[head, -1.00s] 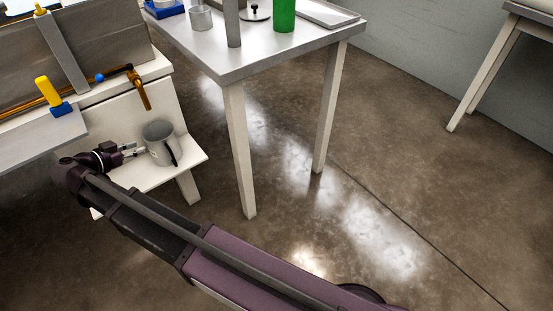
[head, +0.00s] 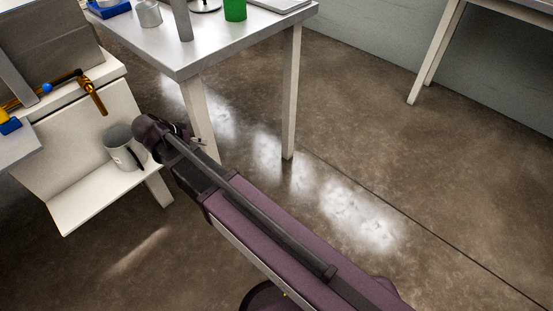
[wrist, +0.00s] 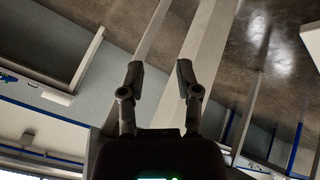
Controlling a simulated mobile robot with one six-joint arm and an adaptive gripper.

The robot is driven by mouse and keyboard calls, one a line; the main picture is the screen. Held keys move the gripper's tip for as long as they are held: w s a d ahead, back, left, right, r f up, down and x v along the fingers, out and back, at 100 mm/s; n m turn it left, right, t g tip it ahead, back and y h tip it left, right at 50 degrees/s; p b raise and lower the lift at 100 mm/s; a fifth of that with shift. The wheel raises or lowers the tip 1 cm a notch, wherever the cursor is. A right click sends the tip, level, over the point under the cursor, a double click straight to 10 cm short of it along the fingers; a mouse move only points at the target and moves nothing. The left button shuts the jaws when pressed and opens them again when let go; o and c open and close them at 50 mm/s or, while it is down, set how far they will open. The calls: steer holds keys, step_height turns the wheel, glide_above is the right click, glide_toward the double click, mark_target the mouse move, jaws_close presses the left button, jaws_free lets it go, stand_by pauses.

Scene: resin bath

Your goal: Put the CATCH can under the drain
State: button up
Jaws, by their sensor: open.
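A grey can (head: 117,145) with a dark handle stands upright on the low white shelf (head: 80,205), near the shelf's right end. I read no label on it. The brass drain spout (head: 96,96) hangs from the bench above, and the can stands below it and slightly to the right in the head view. My gripper (head: 198,140) is to the right of the can, apart from it, partly hidden by my arm. In the wrist view my gripper (wrist: 160,78) is open and empty. The can does not show there.
A metal-topped table (head: 225,45) with a green cylinder (head: 235,9) stands behind. Its white leg (head: 203,125) is close to my gripper in the head view. The bench's front panel (head: 70,145) is left. Open floor (head: 400,170) lies right.

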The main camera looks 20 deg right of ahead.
steer(key=s+d+f+n+g+y, duration=0.2)
steer(key=s+d, duration=0.3)
steer(key=d, duration=0.6)
steer(key=s+d+f+n+g+y, duration=0.1)
steer(key=s+d+y, duration=0.3)
steer(key=d, duration=0.8)
steer(key=shift+s+f+n+g+y, duration=0.4)
steer(key=shift+s+f+n, duration=0.05)
steer(key=shift+f+n, duration=0.15)
steer(key=shift+d+r, duration=0.1)
steer(key=shift+r, duration=0.05)
